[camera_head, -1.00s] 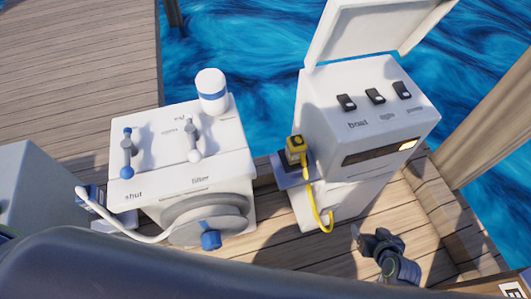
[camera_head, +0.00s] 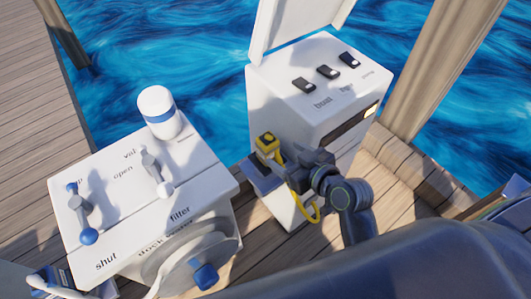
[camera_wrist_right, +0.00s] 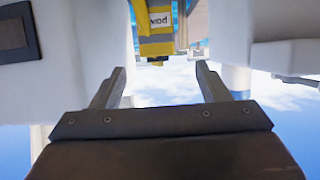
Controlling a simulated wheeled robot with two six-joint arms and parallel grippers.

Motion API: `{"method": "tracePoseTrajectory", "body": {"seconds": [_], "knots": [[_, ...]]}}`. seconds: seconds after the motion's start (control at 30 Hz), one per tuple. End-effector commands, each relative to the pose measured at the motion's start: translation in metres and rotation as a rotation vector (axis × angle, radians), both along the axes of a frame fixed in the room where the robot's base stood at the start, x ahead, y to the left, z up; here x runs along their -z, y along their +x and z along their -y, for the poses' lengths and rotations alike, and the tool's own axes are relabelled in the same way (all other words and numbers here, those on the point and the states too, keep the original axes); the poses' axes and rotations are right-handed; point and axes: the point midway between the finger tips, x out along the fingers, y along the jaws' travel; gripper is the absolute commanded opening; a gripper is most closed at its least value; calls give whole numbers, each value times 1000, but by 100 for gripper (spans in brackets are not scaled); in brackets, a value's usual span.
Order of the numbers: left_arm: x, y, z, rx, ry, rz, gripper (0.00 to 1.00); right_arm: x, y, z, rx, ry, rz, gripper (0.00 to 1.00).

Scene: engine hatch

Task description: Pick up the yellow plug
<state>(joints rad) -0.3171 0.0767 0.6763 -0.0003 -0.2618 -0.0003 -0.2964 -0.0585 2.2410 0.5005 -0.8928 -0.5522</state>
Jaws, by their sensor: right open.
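No contact shows. My left gripper is not in view.
A white cabinet (camera_head: 130,190) with levers, a blue-banded white canister (camera_head: 158,112) and a hose reel (camera_head: 190,262) stands to the left. The switch cabinet's raised lid (camera_head: 290,25) is above its switches. A wooden post (camera_head: 440,65) rises at the right. Water lies behind.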

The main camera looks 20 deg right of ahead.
Motion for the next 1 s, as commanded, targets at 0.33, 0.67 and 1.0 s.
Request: {"method": "tracePoseTrajectory", "body": {"seconds": [0.33, 0.67, 1.0], "knots": [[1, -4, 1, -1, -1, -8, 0, 21, 49, -18, -1, 0, 0, 69], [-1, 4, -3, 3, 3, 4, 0, 30, 76, -24, 0, -1, -1, 69], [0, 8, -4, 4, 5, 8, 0, 41, 100, -32, 0, 1, 0, 69]]}}
